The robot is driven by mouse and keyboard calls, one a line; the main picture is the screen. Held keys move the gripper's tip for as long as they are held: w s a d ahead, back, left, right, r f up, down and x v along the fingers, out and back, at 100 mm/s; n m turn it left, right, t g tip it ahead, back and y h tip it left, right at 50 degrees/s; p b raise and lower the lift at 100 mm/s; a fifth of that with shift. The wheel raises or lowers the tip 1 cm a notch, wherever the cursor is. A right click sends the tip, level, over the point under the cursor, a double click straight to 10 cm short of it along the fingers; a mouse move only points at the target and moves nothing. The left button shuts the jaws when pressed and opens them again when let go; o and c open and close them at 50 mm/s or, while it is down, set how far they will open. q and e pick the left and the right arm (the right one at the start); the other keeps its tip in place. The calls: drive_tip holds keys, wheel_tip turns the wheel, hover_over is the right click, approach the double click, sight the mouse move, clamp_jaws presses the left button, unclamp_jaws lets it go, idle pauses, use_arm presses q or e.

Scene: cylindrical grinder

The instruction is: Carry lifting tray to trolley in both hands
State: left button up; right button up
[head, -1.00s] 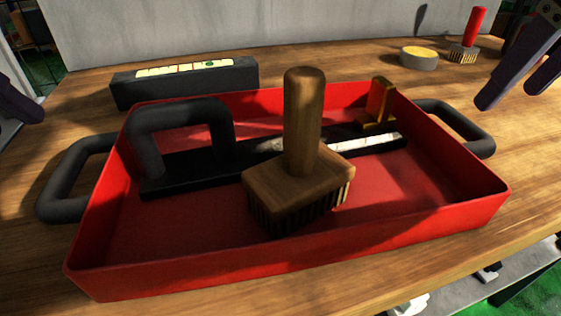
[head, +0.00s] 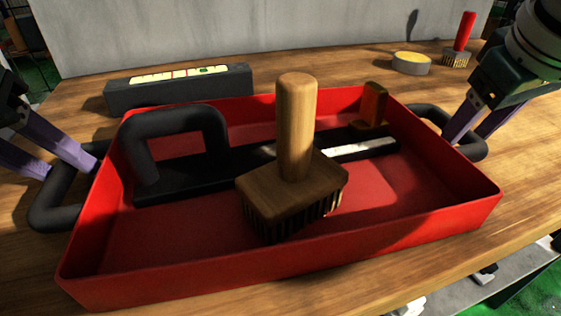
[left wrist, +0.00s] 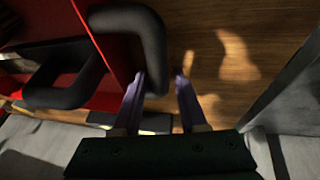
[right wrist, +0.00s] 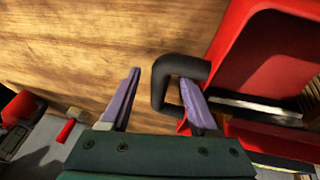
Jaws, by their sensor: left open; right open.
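The red lifting tray (head: 300,262) lies on the wooden bench, with a black loop handle at each end. My left gripper (head: 72,168) is open at the left handle (head: 42,205); in the left wrist view the outer bar of that handle (left wrist: 154,55) lies between the fingertips, with no grip on it. My right gripper (head: 465,140) is open at the right handle (head: 478,150); in the right wrist view that handle's bar (right wrist: 160,88) sits between its fingers. A wooden brush (head: 292,185), a black-handled tool (head: 175,125) and a small brass-coloured block (head: 374,105) are in the tray. The trolley cannot be identified.
A dark box with a light-coloured top strip (head: 180,88) stands close behind the tray. A round yellow-topped tin (head: 411,64) and a red-handled brush (head: 462,40) stand at the back right. A grey wall (head: 270,35) bounds the bench behind. The bench's front right edge is bare.

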use_arm(q)
drive_tip(key=shift+w+f, duration=0.25)
drive_tip(key=shift+f, duration=0.3)
use_arm(e)
drive_tip(key=shift+w+f, duration=0.25)
drive_tip(key=shift+f, duration=0.25)
use_arm(q)
clamp_jaws()
use_arm(e)
drive_tip(key=c, duration=0.7)
clamp_jaws()
drive_tip(key=shift+d, duration=0.1)
